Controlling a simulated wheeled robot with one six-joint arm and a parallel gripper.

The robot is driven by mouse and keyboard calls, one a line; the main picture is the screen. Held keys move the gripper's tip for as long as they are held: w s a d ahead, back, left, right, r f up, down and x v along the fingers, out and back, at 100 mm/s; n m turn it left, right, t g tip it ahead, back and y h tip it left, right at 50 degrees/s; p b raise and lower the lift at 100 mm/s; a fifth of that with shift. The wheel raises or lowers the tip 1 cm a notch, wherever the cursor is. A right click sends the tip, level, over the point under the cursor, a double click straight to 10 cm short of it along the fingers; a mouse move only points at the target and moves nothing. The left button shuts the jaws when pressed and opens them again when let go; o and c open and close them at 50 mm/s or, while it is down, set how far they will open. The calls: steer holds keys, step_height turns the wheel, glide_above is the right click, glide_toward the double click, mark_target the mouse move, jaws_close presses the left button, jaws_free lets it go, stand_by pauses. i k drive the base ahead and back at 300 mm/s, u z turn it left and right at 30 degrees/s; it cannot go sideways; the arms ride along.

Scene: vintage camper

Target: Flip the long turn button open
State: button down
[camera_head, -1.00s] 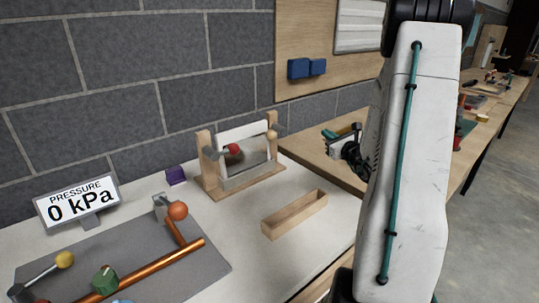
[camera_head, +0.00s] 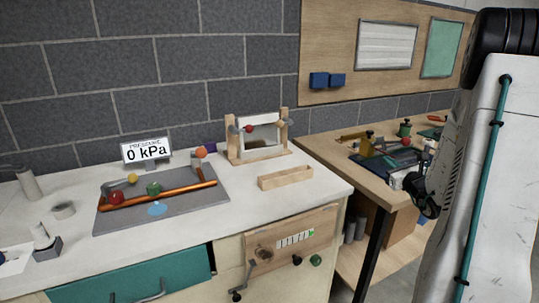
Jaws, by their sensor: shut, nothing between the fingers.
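A wooden panel (camera_head: 290,238) is set in the front of the cabinet below the bench top. A slim grey bar (camera_head: 248,274) with a dark round end hangs slanted at the panel's lower left; it looks like a long turn button. A dark knob (camera_head: 297,260) and a green knob (camera_head: 316,260) sit at the panel's lower right. They are small, so I cannot tell their exact form. My gripper (camera_head: 413,187) is at the right, partly hidden by my arm, well apart from the panel. It is shut and holds nothing visible.
A teal drawer (camera_head: 150,279) is at lower left. A wooden table (camera_head: 350,165) stands right.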

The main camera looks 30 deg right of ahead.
mark_target(248, 129)
steer(key=k, duration=0.5)
steer(key=u, duration=1.1)
steer(key=i, duration=0.75)
steer(key=z, duration=0.65)
steer(key=i, duration=0.5)
